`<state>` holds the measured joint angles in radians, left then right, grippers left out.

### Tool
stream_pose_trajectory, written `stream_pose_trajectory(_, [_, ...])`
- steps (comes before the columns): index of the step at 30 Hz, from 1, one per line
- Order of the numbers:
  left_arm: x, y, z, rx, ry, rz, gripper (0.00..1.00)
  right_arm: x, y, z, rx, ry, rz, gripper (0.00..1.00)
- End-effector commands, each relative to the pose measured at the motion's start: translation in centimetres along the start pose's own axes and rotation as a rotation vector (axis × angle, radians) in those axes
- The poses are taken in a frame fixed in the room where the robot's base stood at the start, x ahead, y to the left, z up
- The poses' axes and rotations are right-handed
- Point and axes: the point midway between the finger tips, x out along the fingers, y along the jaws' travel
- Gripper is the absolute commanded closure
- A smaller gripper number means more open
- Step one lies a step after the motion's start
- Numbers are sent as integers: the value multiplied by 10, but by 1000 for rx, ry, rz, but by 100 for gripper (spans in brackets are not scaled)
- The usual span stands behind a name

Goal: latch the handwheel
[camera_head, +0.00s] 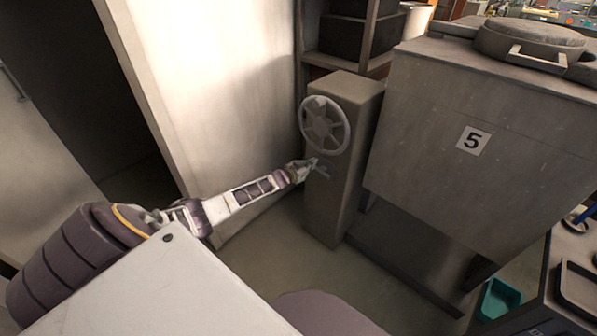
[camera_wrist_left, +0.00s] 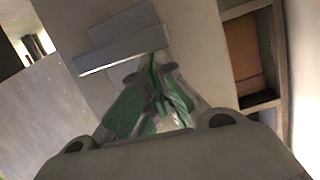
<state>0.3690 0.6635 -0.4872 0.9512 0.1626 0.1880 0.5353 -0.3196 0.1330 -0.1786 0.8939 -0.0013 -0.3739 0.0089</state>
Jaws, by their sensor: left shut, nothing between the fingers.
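The handwheel (camera_head: 325,125) is a pale spoked wheel on the face of a grey pedestal (camera_head: 338,200) in the head view. Below it a small grey latch bar (camera_head: 322,172) sits on the same face. My left gripper (camera_head: 312,163) is at the pedestal, just under the wheel's lower rim and beside the latch bar. In the left wrist view the gripper's green-padded fingers (camera_wrist_left: 160,90) are together with nothing held, their tips close to the latch bar (camera_wrist_left: 125,52). Whether they touch it I cannot tell. My right gripper is out of view.
A shelf with dark boxes (camera_head: 345,35) is behind. A teal bin (camera_head: 498,298) lies at lower right. Floor is clear before the pedestal.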

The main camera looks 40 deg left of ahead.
Motion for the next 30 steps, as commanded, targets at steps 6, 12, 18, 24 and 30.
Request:
stream_pose_trajectory(6, [-10, 1, 1, -1, 0, 1, 100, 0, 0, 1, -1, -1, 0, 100])
stream_pose_trajectory(12, [-21, 0, 0, 0, 0, 1, 100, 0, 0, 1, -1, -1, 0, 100])
stream_pose_trajectory(18, [-32, 0, 0, -1, 0, 1, 100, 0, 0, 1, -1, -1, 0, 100])
stream_pose_trajectory(24, [-44, 0, 0, 1, 0, 1, 100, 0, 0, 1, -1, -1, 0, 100])
stream_pose_trajectory(30, [-55, 0, 0, 0, 0, 1, 100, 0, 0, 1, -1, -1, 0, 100])
